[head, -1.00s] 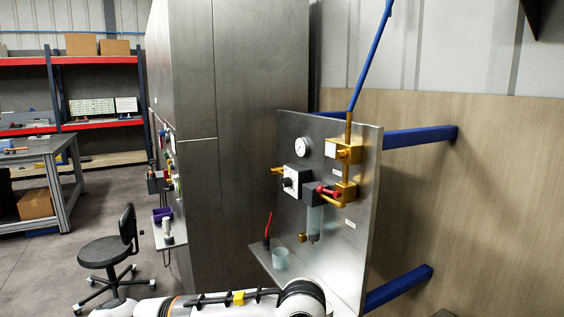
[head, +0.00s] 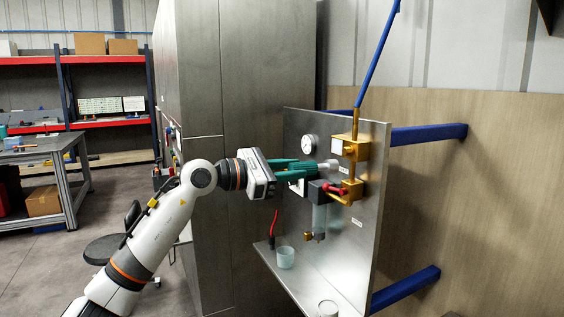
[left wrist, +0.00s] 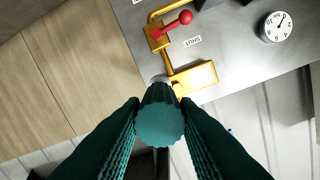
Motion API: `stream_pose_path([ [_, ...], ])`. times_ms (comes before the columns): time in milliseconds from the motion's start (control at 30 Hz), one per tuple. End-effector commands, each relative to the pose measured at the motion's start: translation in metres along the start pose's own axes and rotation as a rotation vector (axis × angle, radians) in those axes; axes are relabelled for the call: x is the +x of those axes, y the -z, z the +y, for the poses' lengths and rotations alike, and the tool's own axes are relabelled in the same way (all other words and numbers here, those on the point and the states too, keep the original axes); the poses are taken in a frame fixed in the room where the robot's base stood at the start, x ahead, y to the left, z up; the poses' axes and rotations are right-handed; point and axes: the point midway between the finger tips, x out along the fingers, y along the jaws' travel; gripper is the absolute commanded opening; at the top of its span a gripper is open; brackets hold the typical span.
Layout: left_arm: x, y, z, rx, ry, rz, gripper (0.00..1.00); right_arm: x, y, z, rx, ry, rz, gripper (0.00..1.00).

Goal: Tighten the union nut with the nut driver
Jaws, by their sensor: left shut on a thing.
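My left gripper (head: 312,167), with green fingers, is shut on the nut driver in front of the panel. The driver's pale grey socket end (head: 328,165) points right, toward the brass fittings. In the left wrist view, the driver's round green handle end (left wrist: 160,123) sits between the fingers, its ridged body running away toward the brass pipework. The brass upper block (head: 345,149) and lower block (head: 351,191) are joined by a pipe. I cannot make out the union nut apart from the driver, nor whether the socket touches a fitting. My right gripper is out of view.
The steel panel (head: 305,125) carries a gauge (head: 309,143), a red lever (head: 335,188) and a clear filter bowl (head: 319,219). A cup (head: 286,257) and a red-handled tool (head: 274,227) stand on the shelf below. Blue beams (head: 428,135) brace the panel behind.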

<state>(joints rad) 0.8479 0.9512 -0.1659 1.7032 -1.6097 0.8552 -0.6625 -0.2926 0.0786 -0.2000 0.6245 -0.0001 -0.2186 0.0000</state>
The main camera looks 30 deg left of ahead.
Motion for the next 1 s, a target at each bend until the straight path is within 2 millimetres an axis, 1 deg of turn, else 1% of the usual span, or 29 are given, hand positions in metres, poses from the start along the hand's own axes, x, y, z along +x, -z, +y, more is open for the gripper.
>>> stream_pose_path([
  [33,-0.005,0.005,-0.011,-0.001,0.027,0.015,0.05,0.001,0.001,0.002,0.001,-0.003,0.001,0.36],
  [100,-0.009,0.009,-0.019,0.0,0.046,0.024,0.05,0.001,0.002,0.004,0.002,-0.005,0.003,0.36],
  [167,-0.011,0.01,-0.023,-0.001,0.055,0.029,0.05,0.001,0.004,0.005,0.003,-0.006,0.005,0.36],
  [467,-0.012,0.011,-0.024,0.0,0.058,0.03,0.05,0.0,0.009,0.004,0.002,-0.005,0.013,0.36],
  [600,-0.015,0.01,-0.024,-0.005,0.058,0.035,0.05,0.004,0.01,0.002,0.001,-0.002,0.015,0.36],
  [767,-0.001,0.015,-0.026,-0.008,0.056,0.037,0.05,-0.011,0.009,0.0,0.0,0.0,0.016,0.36],
  [1000,0.028,0.017,-0.027,-0.009,0.055,0.036,0.05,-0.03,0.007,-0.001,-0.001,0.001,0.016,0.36],
])
